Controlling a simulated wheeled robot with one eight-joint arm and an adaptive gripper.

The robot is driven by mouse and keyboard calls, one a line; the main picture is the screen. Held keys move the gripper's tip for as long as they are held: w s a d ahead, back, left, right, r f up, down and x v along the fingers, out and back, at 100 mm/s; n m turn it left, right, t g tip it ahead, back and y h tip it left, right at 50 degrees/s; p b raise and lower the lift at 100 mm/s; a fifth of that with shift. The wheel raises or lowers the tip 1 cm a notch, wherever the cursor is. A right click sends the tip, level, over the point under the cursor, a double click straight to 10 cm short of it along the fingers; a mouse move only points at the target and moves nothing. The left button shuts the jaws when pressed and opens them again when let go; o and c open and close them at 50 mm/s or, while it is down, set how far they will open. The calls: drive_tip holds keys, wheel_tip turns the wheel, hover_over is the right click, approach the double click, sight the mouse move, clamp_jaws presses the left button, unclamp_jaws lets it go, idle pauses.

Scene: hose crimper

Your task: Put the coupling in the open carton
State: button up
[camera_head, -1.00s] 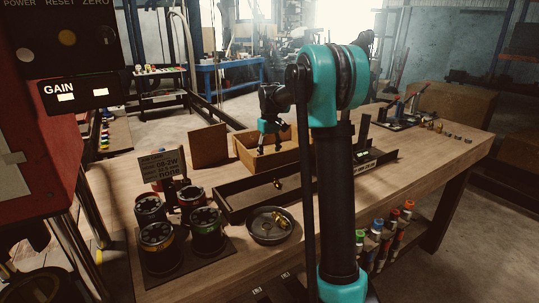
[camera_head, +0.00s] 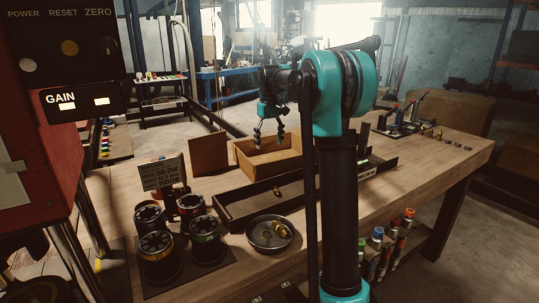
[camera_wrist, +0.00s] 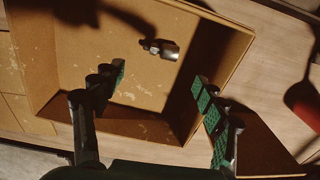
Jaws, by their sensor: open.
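The open carton (camera_head: 272,167) stands on the workbench, with a flap standing up at its left. In the wrist view I look down into the carton (camera_wrist: 40,60). A small metal coupling (camera_wrist: 162,48) lies on its floor, near the far wall. My gripper (camera_head: 269,140) is above the carton with its fingers spread. In the wrist view the gripper (camera_wrist: 165,90) is open, with green pads wide apart and nothing between them. The coupling is apart from both fingers. The carton walls hide it in the head view.
A long black tray (camera_head: 240,215) with a small brass fitting (camera_head: 277,191) lies in front of the carton. A round metal dish (camera_head: 269,246) holds brass fittings. Several dark cylindrical dies (camera_head: 204,238) and a sign card (camera_head: 162,174) stand at left. The bench's right part has free wood.

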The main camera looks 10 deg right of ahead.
wheel_tip(320, 180, up, 3)
drive_tip(key=shift+r, duration=0.15)
